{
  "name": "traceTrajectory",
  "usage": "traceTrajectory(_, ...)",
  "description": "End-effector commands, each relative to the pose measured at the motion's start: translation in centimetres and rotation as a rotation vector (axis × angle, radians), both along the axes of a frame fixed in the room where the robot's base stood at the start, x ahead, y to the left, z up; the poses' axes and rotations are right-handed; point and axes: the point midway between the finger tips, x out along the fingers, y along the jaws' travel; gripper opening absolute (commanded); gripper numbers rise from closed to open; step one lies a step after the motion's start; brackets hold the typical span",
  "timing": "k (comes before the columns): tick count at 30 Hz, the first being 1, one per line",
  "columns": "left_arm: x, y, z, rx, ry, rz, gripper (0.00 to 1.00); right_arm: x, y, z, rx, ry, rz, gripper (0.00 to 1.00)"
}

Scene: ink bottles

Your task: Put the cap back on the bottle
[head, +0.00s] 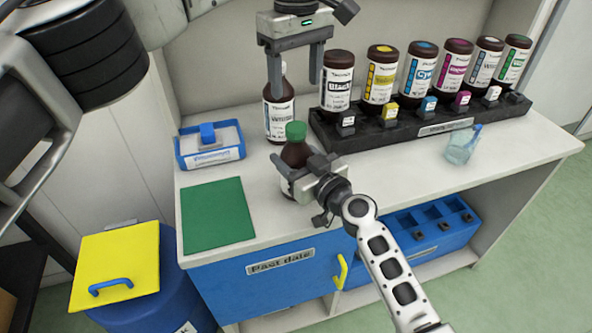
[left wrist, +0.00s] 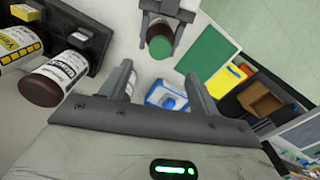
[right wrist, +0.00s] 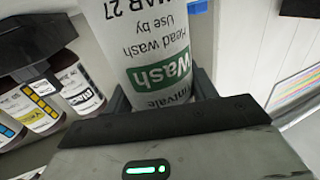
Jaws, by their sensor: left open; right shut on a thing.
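A brown bottle with a white label (head: 294,157) stands upright at the front of the worktop. Its green cap (head: 296,130) sits on top of it, and also shows in the left wrist view (left wrist: 160,47). I cannot tell how tightly it is seated.
A "Varnish" bottle (head: 279,118) stands just behind, near my left fingers. A black rack (head: 400,133) with several ink bottles is at the right. A blue tray (head: 210,155), a green mat (head: 218,215) and a clear cup (head: 460,148) are on the worktop.

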Motion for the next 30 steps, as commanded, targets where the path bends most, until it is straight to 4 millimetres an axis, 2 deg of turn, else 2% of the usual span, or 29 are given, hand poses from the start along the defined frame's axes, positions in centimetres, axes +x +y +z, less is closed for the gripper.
traceTrajectory(3,0.0,-0.1,1.8,0.0,-0.002,0.001,0.62,0.0,0.0,-0.1,-0.001,0.001,0.0,0.0)
traceTrajectory(6,0.0,0.0,2.5,0.001,0.0,0.0,0.62,0.0,0.0,-0.1,-0.001,0.001,0.0,0.0)
traceTrajectory(16,0.0,0.0,2.9,0.001,0.001,-0.001,0.62,0.0,0.0,0.0,-0.001,0.001,0.0,0.0)
traceTrajectory(17,0.0,0.0,2.9,0.001,0.001,-0.001,0.62,0.0,0.0,0.0,-0.001,0.001,0.0,0.59)
traceTrajectory(19,0.0,0.0,2.9,0.001,0.001,-0.001,0.62,0.0,0.0,0.0,-0.001,0.001,0.0,0.79)
traceTrajectory(20,0.0,0.0,2.9,0.001,0.001,-0.001,0.62,0.0,0.0,0.0,-0.001,0.001,0.0,0.82)
traceTrajectory(30,0.0,0.0,2.9,0.001,0.001,0.0,0.62,-0.3,-0.3,0.0,-0.001,-0.001,-0.001,0.82)
